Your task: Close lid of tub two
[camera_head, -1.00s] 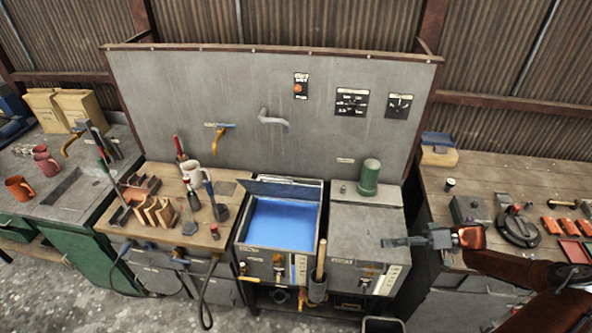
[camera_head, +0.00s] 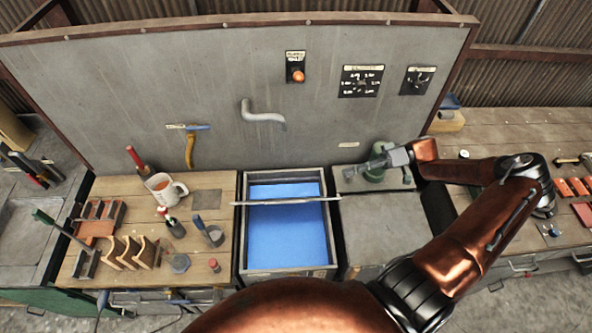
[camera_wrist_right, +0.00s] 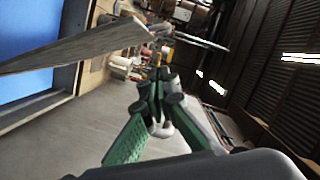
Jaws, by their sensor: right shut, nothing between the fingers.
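The open tub (camera_head: 328,258) holds bright blue liquid (camera_head: 285,235). Its lid (camera_head: 287,201) stands raised and shows nearly edge-on, as a thin grey strip across the tub. In the right wrist view the lid (camera_wrist_right: 85,48) is a grey slab at upper left, with blue behind it. My right gripper (camera_head: 351,173) is shut and empty, to the right of the lid, over the back of the neighbouring closed tub (camera_head: 375,225). Its shut fingers (camera_wrist_right: 152,92) look apart from the lid in the wrist view. My left gripper is out of view.
A bent grey pipe (camera_head: 262,115) sticks out of the back panel (camera_head: 330,60). A mug (camera_head: 163,188) and tools stand on the wooden bench at left.

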